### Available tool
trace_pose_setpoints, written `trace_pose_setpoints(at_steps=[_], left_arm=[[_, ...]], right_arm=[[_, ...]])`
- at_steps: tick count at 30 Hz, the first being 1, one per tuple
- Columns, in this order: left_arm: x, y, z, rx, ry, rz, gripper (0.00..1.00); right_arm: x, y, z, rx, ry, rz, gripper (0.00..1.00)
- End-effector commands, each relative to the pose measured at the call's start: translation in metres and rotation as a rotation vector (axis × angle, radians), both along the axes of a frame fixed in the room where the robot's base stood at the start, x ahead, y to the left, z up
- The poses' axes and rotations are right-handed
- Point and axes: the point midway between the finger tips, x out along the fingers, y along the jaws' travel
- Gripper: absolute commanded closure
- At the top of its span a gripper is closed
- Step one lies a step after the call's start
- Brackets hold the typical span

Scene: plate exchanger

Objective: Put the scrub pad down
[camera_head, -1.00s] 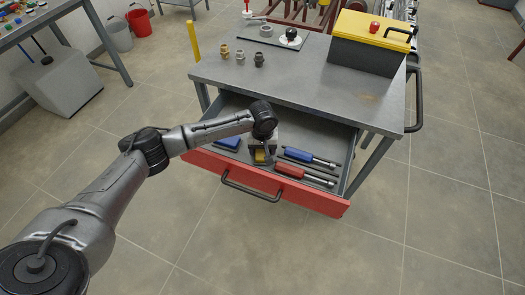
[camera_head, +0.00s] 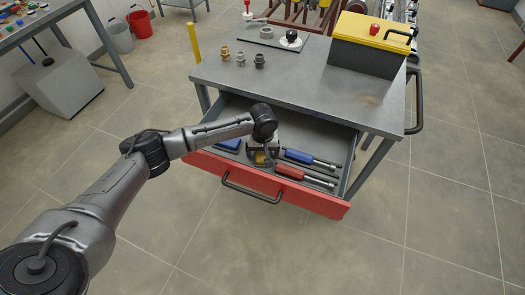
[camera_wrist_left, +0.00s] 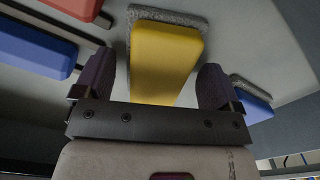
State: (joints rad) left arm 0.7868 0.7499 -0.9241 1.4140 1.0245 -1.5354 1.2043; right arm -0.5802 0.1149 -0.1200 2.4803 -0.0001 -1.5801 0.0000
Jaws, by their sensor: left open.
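The yellow scrub pad (camera_wrist_left: 166,60) with its grey scouring layer lies in the open drawer of the workbench. It shows small in the head view (camera_head: 260,158), partly hidden by my gripper. My left gripper (camera_wrist_left: 156,82) is open, with one finger on each side of the yellow pad and a visible gap at each side. In the head view the left gripper (camera_head: 263,152) is low inside the drawer near its front. A blue pad (camera_wrist_left: 251,102) with a grey layer lies to the right in the wrist view. My right gripper is not in view.
A blue-handled tool (camera_head: 300,156) and a red-handled tool (camera_head: 290,172) lie right of the gripper. The bench top (camera_head: 300,85) above holds fittings and a yellow-lidded box (camera_head: 365,50).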

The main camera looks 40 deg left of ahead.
Motion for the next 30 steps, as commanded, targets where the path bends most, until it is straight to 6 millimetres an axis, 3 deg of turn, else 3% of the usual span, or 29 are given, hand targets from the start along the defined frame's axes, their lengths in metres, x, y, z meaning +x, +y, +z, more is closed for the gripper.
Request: trace_pose_setpoints(at_steps=[5, 18, 24, 30], left_arm=[[0.001, -0.001, 0.020, -0.002, -0.005, -0.001, 0.09], [0.001, -0.001, 0.098, -0.002, -0.003, 0.000, 0.09], [0.001, -0.001, 0.117, -0.003, -0.003, 0.000, 0.09], [0.001, -0.001, 0.123, -0.002, -0.001, 0.000, 0.09]], right_arm=[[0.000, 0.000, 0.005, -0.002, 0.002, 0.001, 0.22], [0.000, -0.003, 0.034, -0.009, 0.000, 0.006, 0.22], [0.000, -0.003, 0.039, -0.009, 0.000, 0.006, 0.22], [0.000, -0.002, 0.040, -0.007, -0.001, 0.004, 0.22]])
